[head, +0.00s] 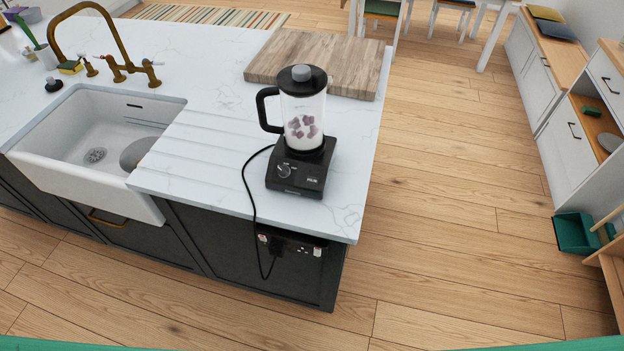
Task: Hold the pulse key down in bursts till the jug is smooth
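A blender with a black base (300,170) stands near the right front corner of the white marble counter. Its clear jug (303,112) sits upright on the base, with a black handle on the left and a black lid with a grey cap (302,74). Inside the jug are purple chunks in white contents, visibly lumpy. The base front has a round dial (284,171) and a small labelled key (313,181) at the right; its label is too small to read. Neither of my grippers is in view.
A black cord runs from the blender to a socket panel (291,246) on the counter's front. A wooden board (318,64) lies behind the blender. A white sink (95,150) with a brass tap (125,68) is at left.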

